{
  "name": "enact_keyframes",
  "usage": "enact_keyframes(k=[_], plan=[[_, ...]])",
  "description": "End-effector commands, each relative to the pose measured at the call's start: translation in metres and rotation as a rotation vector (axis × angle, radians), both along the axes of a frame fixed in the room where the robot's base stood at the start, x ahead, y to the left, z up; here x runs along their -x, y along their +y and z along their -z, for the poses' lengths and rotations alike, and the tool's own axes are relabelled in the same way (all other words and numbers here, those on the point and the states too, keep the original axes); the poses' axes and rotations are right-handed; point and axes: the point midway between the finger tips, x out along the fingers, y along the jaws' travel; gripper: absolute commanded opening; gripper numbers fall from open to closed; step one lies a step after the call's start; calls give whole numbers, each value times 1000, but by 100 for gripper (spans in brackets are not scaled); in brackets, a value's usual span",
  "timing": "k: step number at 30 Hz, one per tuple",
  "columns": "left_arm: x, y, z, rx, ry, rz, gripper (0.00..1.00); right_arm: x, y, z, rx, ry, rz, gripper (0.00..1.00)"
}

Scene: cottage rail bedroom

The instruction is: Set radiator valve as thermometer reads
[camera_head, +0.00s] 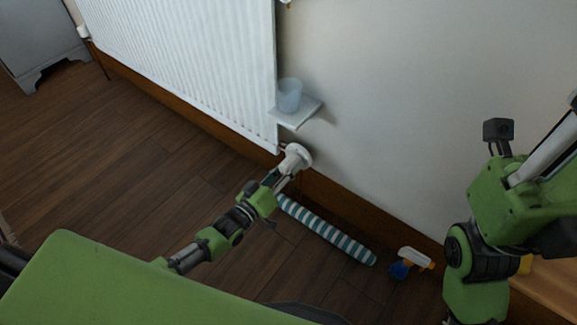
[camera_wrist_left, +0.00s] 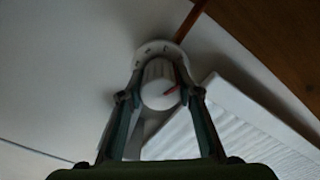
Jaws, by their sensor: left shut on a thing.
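The radiator valve (camera_head: 297,157) is a white round knob low on the wall by the radiator's lower right corner. In the left wrist view the knob (camera_wrist_left: 158,82) shows a red pointer mark toward its right side, and a pale collar (camera_wrist_left: 152,49) behind it carries small dark marks too small to read. My left gripper (camera_head: 281,173) is shut on the knob, one finger on each side. No thermometer can be made out; only the bottom edge of a small wall item (camera_head: 286,3) shows at the top. My right arm is at the right, its fingers out of view.
The white ribbed radiator (camera_head: 190,60) fills the upper left. A small shelf (camera_head: 303,116) with a translucent cup (camera_head: 289,95) sits above the valve. A striped roll (camera_head: 325,232) and a spray bottle (camera_head: 408,264) lie near the skirting. Wooden floor at left is clear.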

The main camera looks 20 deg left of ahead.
Motion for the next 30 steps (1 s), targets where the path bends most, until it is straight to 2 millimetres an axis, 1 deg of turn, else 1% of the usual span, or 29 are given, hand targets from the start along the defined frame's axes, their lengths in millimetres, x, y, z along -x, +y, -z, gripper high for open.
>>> enact_keyframes(k=[8, 9, 11, 20, 23, 26, 30], plan=[[2, -2, 2, -2, 4, 2, 10, 0, 0, 1, 0, 0, 0, 22], [2, -2, 2, -1, 5, 2, 34, 0, 0, 1, 0, 0, 0, 22], [1, -1, 2, -1, 5, 2, 49, 0, 0, 1, 0, 0, 0, 22], [1, 0, 1, 0, 2, 1, 49, -1, 0, 0, 1, 0, 1, 22], [4, 1, 1, 0, 2, 0, 49, -1, 0, 0, 0, -2, 2, 22], [14, 4, 2, -1, 4, 1, 49, -1, 0, 0, 1, -1, 1, 22], [39, 13, 3, -1, 6, 1, 49, -1, 0, 0, 1, -1, 1, 22]])
